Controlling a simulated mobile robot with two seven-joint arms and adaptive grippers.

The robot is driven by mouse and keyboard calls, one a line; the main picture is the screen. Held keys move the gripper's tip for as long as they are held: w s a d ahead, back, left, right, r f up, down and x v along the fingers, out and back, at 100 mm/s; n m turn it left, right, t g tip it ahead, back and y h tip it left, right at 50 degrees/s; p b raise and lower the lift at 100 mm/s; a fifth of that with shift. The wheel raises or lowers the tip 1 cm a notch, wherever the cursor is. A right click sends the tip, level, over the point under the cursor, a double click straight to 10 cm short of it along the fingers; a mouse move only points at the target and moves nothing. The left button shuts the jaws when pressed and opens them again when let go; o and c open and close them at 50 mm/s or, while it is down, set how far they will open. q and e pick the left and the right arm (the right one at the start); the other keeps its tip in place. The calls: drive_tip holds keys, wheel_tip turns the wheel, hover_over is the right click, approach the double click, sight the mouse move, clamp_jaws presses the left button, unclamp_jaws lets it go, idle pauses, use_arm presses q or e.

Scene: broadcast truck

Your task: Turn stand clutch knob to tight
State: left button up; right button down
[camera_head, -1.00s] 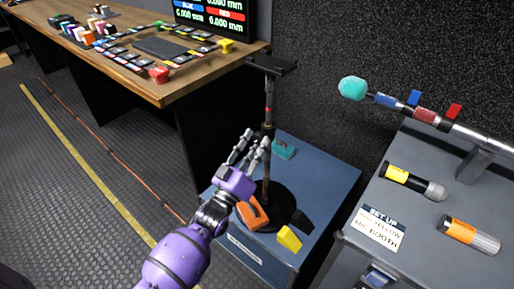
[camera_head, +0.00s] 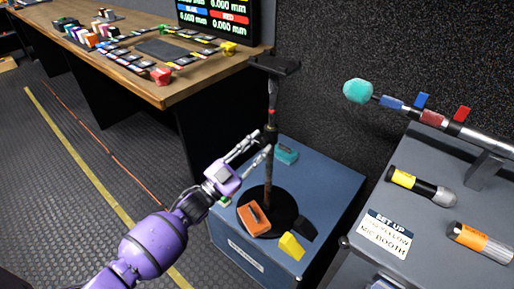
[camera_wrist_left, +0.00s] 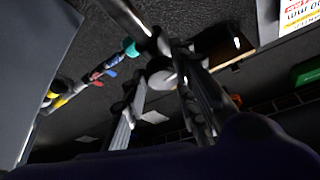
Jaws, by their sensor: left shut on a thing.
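A black microphone stand (camera_head: 268,178) stands upright on a round black base, on a blue-topped case. A dark clutch collar (camera_head: 270,133) is partway up its pole. My left gripper (camera_head: 262,144), on the purple arm, comes from the left with its fingers at the clutch, shut on the clutch knob. Its fingers hide most of the knob in the head view. In the left wrist view a round pale knob face (camera_wrist_left: 161,76) shows between the fingers (camera_wrist_left: 160,92). I cannot read the knob's setting. My right gripper is in neither view.
Orange (camera_head: 254,219), yellow (camera_head: 291,246) and teal (camera_head: 286,153) blocks lie around the stand base. A grey case (camera_head: 362,233) at right holds microphones and a boom pole with a teal tip (camera_head: 357,91). A wooden desk (camera_head: 150,88) is at the back left.

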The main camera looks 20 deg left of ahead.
use_arm(q)
drive_tip(key=shift+s+d+f+m+g+h, duration=0.1)
drive_tip(key=shift+s+d+m+g+h, duration=0.05)
drive_tip(key=shift+d+m+g+h, duration=0.3)
drive_tip(key=o, duration=1)
drive_tip(key=shift+a+t+y, duration=0.2)
drive_tip(key=shift+t+y, duration=0.05)
drive_tip(key=shift+y, duration=0.1)
drive_tip(key=shift+s+a+f, duration=0.1)
drive_tip(key=shift+a, duration=0.05)
drive_tip(key=v, duration=1.1)
drive_tip(key=shift+s+a, duration=0.1)
drive_tip(key=shift+s, duration=0.1)
drive_tip(key=shift+f, duration=0.1)
